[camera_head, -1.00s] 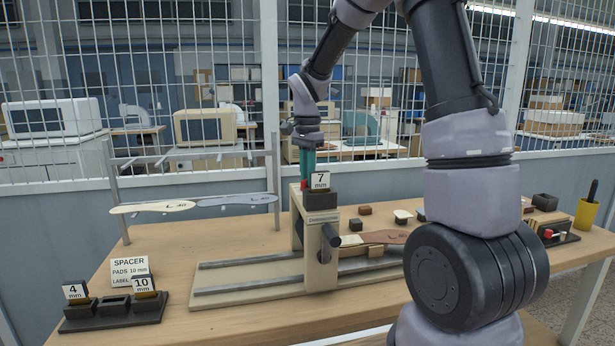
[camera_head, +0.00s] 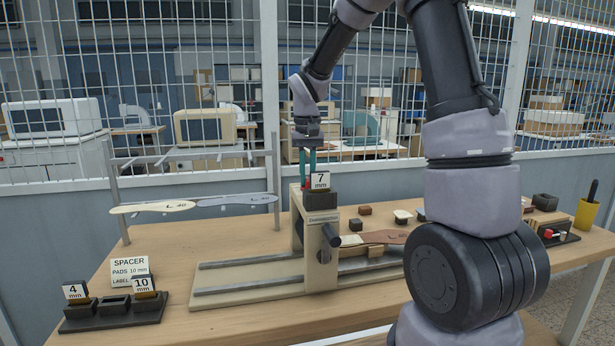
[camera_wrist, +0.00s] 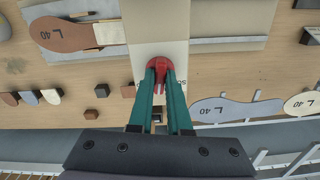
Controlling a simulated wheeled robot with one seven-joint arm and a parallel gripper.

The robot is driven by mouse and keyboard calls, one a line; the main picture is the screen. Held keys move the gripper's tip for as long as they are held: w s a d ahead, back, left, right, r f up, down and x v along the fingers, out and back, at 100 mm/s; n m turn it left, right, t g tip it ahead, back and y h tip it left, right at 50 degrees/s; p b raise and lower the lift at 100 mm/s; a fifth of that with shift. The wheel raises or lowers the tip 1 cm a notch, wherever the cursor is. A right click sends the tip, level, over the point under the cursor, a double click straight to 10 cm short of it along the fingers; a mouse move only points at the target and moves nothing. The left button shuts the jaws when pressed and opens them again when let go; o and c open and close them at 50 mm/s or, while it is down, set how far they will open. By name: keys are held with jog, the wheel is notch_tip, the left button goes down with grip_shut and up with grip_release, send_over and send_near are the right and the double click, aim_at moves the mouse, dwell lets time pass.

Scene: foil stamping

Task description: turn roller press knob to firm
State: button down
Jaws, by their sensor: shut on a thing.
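The roller press (camera_head: 322,235) stands on the bench as a cream frame. Its red knob (camera_wrist: 158,66) sits on top of the frame in the wrist view. My gripper (camera_wrist: 160,75) has its two green fingers closed around the knob from above. In the head view my gripper (camera_head: 307,178) points straight down onto the press top, and the knob is mostly hidden there. Part of a printed label, perhaps "SO", shows beside the knob in the wrist view. The rest of the dial marking is not readable.
A dark spacer block marked 7 mm (camera_head: 320,195) is at the press top, close to my fingers. A spacer rack (camera_head: 115,312) is at the left front. A rack with insoles (camera_head: 195,203) stands behind. A brown insole (camera_head: 375,237) lies right of the press frame.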

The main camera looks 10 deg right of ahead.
aim_at(308, 179)
jog(key=shift+f+n, duration=0.1)
jog(key=shift+n, duration=0.7)
jog(key=c, duration=0.9)
grip_release()
jog(key=shift+o, duration=0.2)
notch_tip(308, 179, up, 11)
